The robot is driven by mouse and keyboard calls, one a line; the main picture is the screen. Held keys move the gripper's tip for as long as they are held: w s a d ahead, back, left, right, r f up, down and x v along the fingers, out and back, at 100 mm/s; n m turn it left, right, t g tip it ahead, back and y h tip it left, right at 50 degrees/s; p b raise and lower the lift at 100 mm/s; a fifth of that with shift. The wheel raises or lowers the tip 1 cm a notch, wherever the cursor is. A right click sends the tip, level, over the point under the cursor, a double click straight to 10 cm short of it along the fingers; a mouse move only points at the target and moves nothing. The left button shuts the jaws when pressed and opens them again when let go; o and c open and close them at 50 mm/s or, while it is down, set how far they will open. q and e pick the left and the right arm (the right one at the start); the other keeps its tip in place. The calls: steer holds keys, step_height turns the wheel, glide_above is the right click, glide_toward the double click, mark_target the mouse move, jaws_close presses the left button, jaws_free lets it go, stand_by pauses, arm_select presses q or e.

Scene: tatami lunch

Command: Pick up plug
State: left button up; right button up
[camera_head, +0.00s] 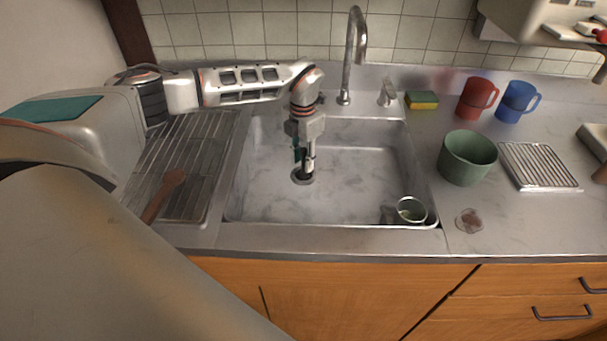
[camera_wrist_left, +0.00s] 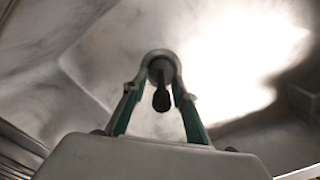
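The plug (camera_wrist_left: 161,90) shows in the left wrist view as a dark knob standing in the round drain of the sink. In the head view the drain ring (camera_head: 302,177) lies on the sink floor, and the plug is hidden there by my gripper. My left gripper (camera_head: 304,166) points down just above the drain. In the left wrist view its two green-padded fingers (camera_wrist_left: 161,75) are apart, one on each side of the knob. I cannot tell whether they touch the plug. My right gripper is out of view.
The faucet (camera_head: 357,50) stands behind. A wooden spoon (camera_head: 163,195) lies left; a green pot (camera_head: 467,158) and red mug (camera_head: 477,98) stand right.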

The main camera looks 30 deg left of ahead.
mark_target(303, 177)
arm_select(q)
step_height(303, 177, down, 4)
steer(key=shift+s+d+r, duration=0.1)
steer(key=shift+r, duration=0.05)
jaws_close()
steer(key=shift+r, duration=0.15)
